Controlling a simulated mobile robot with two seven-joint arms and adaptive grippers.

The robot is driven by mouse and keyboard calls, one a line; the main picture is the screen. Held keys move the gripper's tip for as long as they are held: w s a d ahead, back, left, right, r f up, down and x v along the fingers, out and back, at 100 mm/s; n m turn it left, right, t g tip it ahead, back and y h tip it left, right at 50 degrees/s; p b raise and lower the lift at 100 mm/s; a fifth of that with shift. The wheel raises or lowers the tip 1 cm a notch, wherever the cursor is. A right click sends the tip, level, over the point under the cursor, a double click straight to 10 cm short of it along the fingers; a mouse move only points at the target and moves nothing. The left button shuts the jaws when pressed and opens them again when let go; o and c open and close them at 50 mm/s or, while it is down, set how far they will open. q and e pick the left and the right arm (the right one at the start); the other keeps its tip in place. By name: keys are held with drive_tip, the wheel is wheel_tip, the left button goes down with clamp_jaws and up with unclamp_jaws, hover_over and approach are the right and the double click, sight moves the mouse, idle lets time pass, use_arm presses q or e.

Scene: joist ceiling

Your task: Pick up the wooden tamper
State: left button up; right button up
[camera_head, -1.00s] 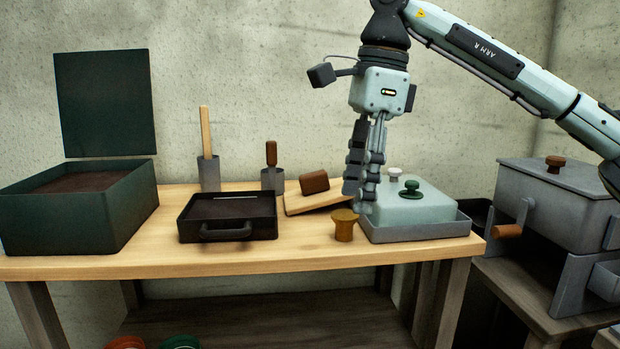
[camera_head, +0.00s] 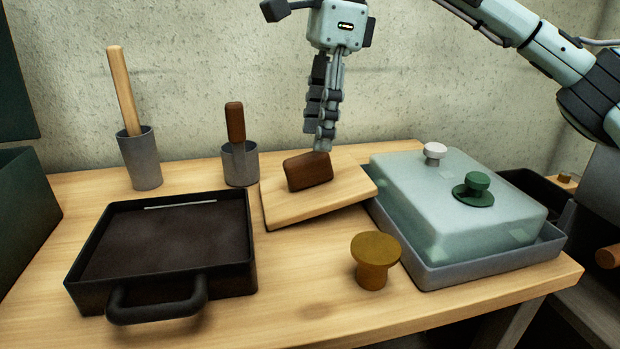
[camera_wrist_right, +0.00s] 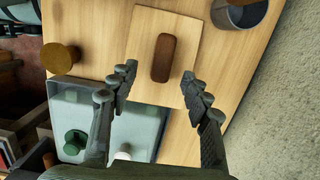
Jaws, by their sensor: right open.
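The wooden tamper is a pale square board (camera_head: 345,195) with a dark brown block handle (camera_head: 308,171) on top. It lies on the table, and its board looks slightly tilted. My right gripper (camera_head: 323,148) points down just above and behind the handle. In the right wrist view the open fingers (camera_wrist_right: 160,72) stand apart, with the brown handle (camera_wrist_right: 164,57) between and just beyond their tips. Nothing is held, and I cannot tell whether a finger touches the handle. My left gripper is not in view.
A covered pale-green tray (camera_head: 470,225) stands right of the tamper, with a brown knob-shaped piece (camera_head: 375,262) in front. A black pan (camera_head: 165,240) is to the left. Two grey cups (camera_head: 141,165) (camera_head: 240,166) hold handled tools behind. The wall is close at the back.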

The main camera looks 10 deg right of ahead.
sight(310, 154)
drive_tip(key=f, duration=0.2)
drive_tip(key=a+f, duration=0.1)
drive_tip(key=f, duration=0.2)
drive_tip(key=shift+w+a+f, duration=0.1)
drive_tip(key=shift+w+f, duration=0.05)
drive_tip(key=shift+c, duration=0.3)
clamp_jaws()
